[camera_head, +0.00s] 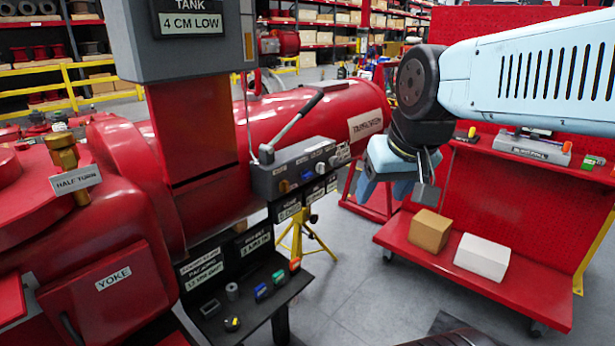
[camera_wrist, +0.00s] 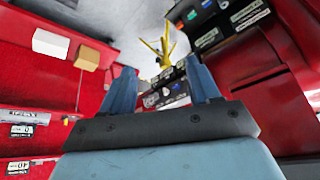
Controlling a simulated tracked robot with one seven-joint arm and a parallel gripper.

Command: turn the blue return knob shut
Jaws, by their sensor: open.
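A grey valve block (camera_head: 285,172) with a long lever handle sits at the front of the red actuator. Small knobs line its front face; one looks bluish (camera_head: 307,176), but it is too small to read its label or how far it is turned. My gripper (camera_head: 390,190) is open and empty, hanging to the right of the block and well apart from it. In the wrist view my gripper's two blue fingers (camera_wrist: 162,72) stand spread, with a dark block with white labels (camera_wrist: 168,92) seen beyond the gap, partly hidden by the fingers.
A red cart (camera_head: 470,272) at right carries a tan box (camera_head: 429,230) and a white box (camera_head: 482,256). Below the block, a dark shelf (camera_head: 262,300) holds several small items. A yellow stand (camera_head: 300,240) is on the floor behind. Open space lies between block and gripper.

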